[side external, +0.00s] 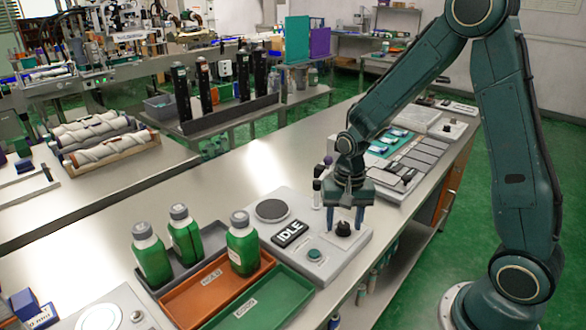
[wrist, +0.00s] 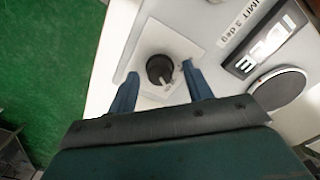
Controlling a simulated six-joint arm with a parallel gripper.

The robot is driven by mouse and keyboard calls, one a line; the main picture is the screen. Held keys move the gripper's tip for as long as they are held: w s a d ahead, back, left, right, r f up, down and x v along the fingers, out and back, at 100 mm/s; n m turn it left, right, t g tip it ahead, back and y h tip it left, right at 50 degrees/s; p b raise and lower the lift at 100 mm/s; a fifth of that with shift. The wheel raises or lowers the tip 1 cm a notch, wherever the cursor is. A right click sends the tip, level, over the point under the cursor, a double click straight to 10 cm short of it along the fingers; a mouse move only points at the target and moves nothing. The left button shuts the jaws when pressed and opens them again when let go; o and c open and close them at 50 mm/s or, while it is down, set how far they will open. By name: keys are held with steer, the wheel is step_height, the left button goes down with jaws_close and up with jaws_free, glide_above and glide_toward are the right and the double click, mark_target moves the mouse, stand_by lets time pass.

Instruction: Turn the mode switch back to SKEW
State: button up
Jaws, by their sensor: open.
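The mode switch (side external: 343,228) is a black knob on a light square plate at the right end of the grey control panel (side external: 325,268). In the wrist view the knob (wrist: 159,68) shows a pale pointer line aimed toward the lower right of the picture; its mode lettering is too small to read. My gripper (side external: 345,222) points down over the knob. In the wrist view my gripper (wrist: 162,82) is open, with one blue finger on each side of the knob and visible gaps between. I cannot tell whether the fingertips reach down to knob height.
A black display reading IDLE (side external: 290,233), a teal button (side external: 314,254) and a round dark disc (side external: 272,210) share the panel. An orange tray (side external: 190,301) holds a green bottle (side external: 243,246); two more bottles stand behind. A green tray (side external: 262,300) is empty.

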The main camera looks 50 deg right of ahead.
steer(key=shift+f, duration=0.25)
steer(key=shift+c, duration=0.4)
steer(key=c, duration=0.9)
steer(key=shift+n, duration=0.4)
steer(key=n, duration=0.9)
steer(key=shift+n, duration=2.1)
